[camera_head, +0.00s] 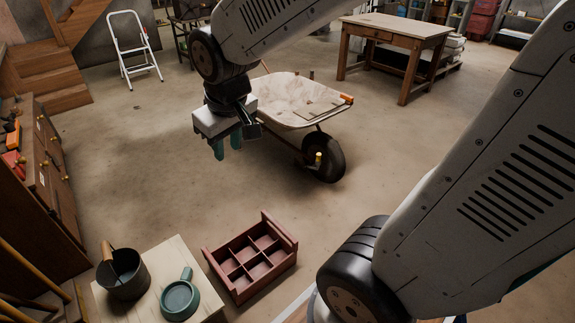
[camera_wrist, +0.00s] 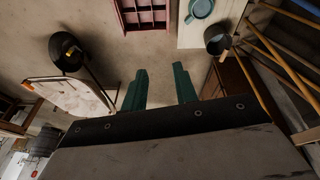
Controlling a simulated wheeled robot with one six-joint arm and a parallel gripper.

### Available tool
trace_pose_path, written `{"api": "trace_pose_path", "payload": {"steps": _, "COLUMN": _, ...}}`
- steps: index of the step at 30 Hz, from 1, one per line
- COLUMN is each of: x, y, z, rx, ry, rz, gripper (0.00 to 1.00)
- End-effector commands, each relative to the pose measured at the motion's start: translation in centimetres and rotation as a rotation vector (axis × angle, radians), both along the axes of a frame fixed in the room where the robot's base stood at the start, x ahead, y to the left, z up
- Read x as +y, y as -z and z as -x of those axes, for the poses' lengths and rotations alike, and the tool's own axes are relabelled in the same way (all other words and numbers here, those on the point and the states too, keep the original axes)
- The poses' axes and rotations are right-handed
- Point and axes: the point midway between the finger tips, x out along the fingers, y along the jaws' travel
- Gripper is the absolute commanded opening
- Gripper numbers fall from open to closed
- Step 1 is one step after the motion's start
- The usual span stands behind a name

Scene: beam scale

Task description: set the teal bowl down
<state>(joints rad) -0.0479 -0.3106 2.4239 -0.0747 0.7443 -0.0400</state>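The teal bowl (camera_head: 180,301), round with a short handle-like part at its back edge, rests on a pale wooden tabletop (camera_head: 176,254) at the lower left of the head view. It also shows at the top edge of the wrist view (camera_wrist: 201,8), partly cut off. My gripper (camera_head: 227,143) hangs in the air well beyond the bowl, in front of the wheelbarrow in the head view. Its two teal-green fingers are apart with nothing between them, as the wrist view shows (camera_wrist: 160,82).
A dark pot (camera_head: 124,277) stands left of the bowl. A dark red divided crate (camera_head: 251,257) sits to the right of the tabletop. A wheelbarrow (camera_head: 290,95) stands behind my gripper, and a wooden workbench (camera_head: 398,27) farther back. The floor between is clear.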

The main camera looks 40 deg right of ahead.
Motion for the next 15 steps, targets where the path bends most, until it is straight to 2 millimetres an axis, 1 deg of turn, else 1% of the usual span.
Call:
{"api": "trace_pose_path", "payload": {"steps": 1, "x": -0.3, "y": -1.3, "z": 2.5, "rx": 0.012, "ry": 0.022, "rz": -0.007, "gripper": 0.29}}
{"api": "trace_pose_path", "payload": {"steps": 2, "x": -0.5, "y": -1.8, "z": 4.0, "rx": 0.027, "ry": 0.036, "rz": -0.012, "gripper": 0.29}}
{"api": "trace_pose_path", "payload": {"steps": 3, "x": -0.6, "y": -2.3, "z": 5.9, "rx": 0.046, "ry": 0.053, "rz": -0.019, "gripper": 0.29}}
{"api": "trace_pose_path", "payload": {"steps": 5, "x": -0.8, "y": -3.0, "z": 8.6, "rx": 0.073, "ry": 0.075, "rz": -0.029, "gripper": 0.29}}
{"api": "trace_pose_path", "payload": {"steps": 6, "x": -0.8, "y": -3.3, "z": 10.3, "rx": 0.092, "ry": 0.086, "rz": -0.034, "gripper": 0.29}}
{"api": "trace_pose_path", "payload": {"steps": 7, "x": -0.8, "y": -3.5, "z": 11.4, "rx": 0.103, "ry": 0.095, "rz": -0.039, "gripper": 0.29}}
{"api": "trace_pose_path", "payload": {"steps": 9, "x": -0.8, "y": -3.8, "z": 13.7, "rx": 0.128, "ry": 0.111, "rz": -0.048, "gripper": 0.29}}
{"api": "trace_pose_path", "payload": {"steps": 12, "x": -0.8, "y": -4.0, "z": 15.8, "rx": 0.152, "ry": 0.126, "rz": -0.057, "gripper": 0.29}}
{"api": "trace_pose_path", "payload": {"steps": 15, "x": -0.8, "y": -4.0, "z": 16.9, "rx": 0.166, "ry": 0.133, "rz": -0.061, "gripper": 0.29}}
